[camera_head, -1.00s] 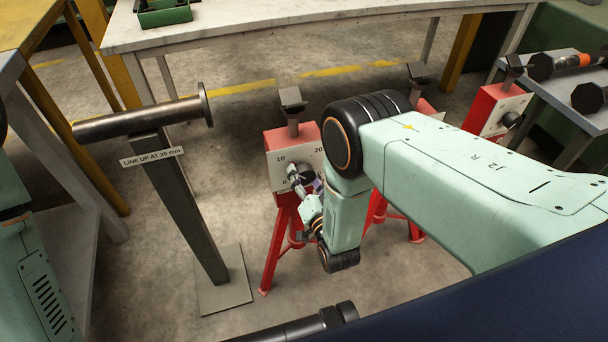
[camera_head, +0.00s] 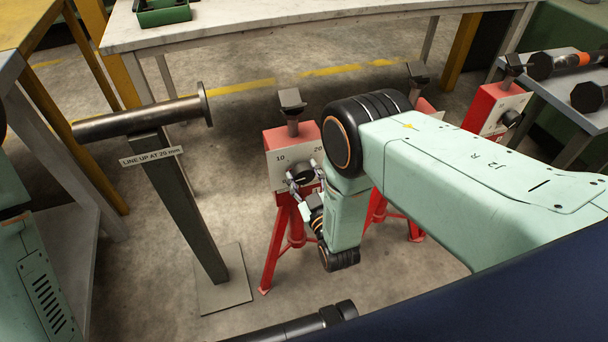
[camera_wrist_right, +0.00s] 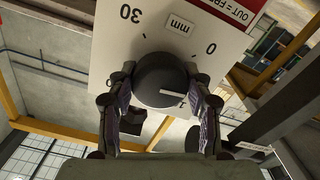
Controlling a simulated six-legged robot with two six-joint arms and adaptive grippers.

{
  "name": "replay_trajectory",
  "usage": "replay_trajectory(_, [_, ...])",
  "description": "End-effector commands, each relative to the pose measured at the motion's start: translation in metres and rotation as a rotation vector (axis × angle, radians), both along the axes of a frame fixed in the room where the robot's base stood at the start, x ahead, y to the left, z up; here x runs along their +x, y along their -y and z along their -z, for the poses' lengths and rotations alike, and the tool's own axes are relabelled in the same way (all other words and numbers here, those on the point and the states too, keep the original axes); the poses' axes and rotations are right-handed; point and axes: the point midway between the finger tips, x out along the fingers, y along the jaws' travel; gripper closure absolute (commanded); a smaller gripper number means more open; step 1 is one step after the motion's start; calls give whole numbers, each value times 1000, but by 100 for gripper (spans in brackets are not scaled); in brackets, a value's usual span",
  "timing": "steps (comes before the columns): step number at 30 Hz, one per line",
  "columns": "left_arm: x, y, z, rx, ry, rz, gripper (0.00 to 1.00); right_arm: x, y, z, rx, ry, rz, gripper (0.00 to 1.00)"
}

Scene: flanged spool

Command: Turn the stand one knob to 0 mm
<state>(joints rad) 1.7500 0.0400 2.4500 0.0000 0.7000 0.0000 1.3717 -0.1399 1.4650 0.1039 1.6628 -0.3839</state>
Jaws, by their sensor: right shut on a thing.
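The leftmost red stand (camera_head: 280,215) carries a pale dial plate (camera_head: 281,160) with 10 and 20 readable. Its dark round knob (camera_head: 303,174) sits low on the plate, partly covered by my gripper. In the right wrist view the knob (camera_wrist_right: 160,72) appears with the plate upside down, 30 at left and 0 at right. A white pointer line (camera_wrist_right: 173,93) on the knob points to the lower right; the mark nearest it is hidden. My right gripper (camera_head: 306,180) has a finger on each side of the knob and is shut on it. My left gripper is out of view.
A grey post (camera_head: 185,215) labelled "LINE UP AT 20 mm" carries a flanged bar (camera_head: 140,118) left of the stand. Two more red stands, one partly hidden (camera_head: 428,110) and one beside the right table (camera_head: 492,108), stand to the right.

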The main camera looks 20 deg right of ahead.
Motion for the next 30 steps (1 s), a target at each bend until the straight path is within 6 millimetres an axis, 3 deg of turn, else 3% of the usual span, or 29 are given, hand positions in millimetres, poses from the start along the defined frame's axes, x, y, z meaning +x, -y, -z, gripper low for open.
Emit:
replay_trajectory(15, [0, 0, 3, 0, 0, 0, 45, 4, 1, -5, -459, 29, 4, 81])
replay_trajectory(30, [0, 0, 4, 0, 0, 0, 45, 4, 0, -6, -678, 37, 4, 81])
